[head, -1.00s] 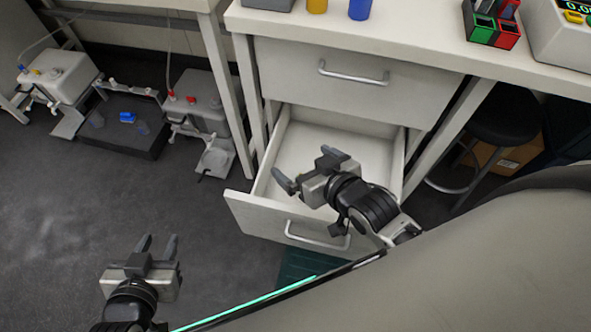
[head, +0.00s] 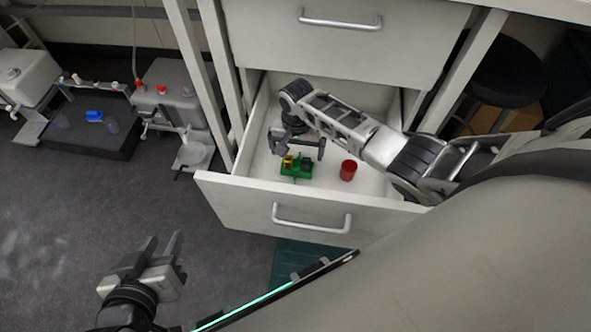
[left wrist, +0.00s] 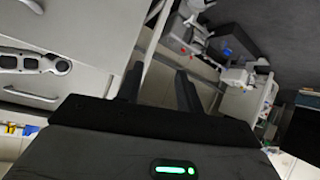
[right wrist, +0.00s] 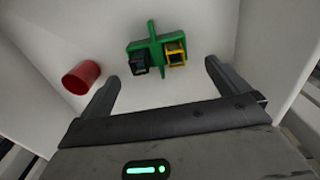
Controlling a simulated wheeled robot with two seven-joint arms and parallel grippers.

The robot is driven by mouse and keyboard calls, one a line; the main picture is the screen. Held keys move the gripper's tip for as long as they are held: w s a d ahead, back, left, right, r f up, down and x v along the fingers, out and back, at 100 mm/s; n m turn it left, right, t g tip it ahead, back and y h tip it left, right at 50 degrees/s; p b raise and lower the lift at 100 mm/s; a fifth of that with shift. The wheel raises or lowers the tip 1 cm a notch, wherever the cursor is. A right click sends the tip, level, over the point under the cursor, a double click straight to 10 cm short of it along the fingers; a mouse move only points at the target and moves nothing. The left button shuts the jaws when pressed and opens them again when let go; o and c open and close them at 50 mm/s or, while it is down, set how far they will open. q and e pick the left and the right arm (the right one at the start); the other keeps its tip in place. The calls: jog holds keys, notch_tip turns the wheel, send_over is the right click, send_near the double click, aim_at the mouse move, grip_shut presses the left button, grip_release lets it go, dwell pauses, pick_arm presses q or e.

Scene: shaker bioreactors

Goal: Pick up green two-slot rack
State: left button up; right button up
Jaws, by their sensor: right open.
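The green two-slot rack (head: 297,167) lies on the floor of the open drawer, near its front. In the right wrist view the rack (right wrist: 155,43) shows a black piece in one slot and a yellow piece in the other, with a green upright between them. My right gripper (head: 302,147) is inside the drawer, above and just behind the rack, open and empty. In the right wrist view the fingers of the right gripper (right wrist: 160,85) point toward the rack with a gap. My left gripper (head: 160,248) is open and empty over the floor, outside the drawer.
The drawer (head: 325,205) has raised walls all round. A closed drawer (head: 340,45) sits above it. A dark shaker platform (head: 95,135) stands at the far left.

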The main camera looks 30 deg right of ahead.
aim_at(297, 166)
notch_tip(297, 166, down, 3)
jog(key=shift+s+r+b, duration=0.1)
jog(key=shift+s+b, duration=0.05)
jog(key=shift+b, duration=0.35)
jog(key=f+b, duration=0.1)
jog(key=f, duration=0.1)
jog(key=f+b, duration=0.1)
jog(key=shift+s+f, duration=0.2)
jog(key=shift+f, duration=0.2)
jog(key=shift+a+f, duration=0.1)
jog(key=shift+f, duration=0.1)
pick_arm(q)
jog(key=shift+g, duration=0.3)
jog(key=f, duration=0.1)
jog(key=d+f, duration=0.1)
jog(key=f, duration=0.2)
jog(key=shift+w+d+f, duration=0.15)
jog(key=shift+w+d, duration=0.05)
jog(key=shift+w, duration=0.2)
pick_arm(e)
jog(key=c, duration=0.9)
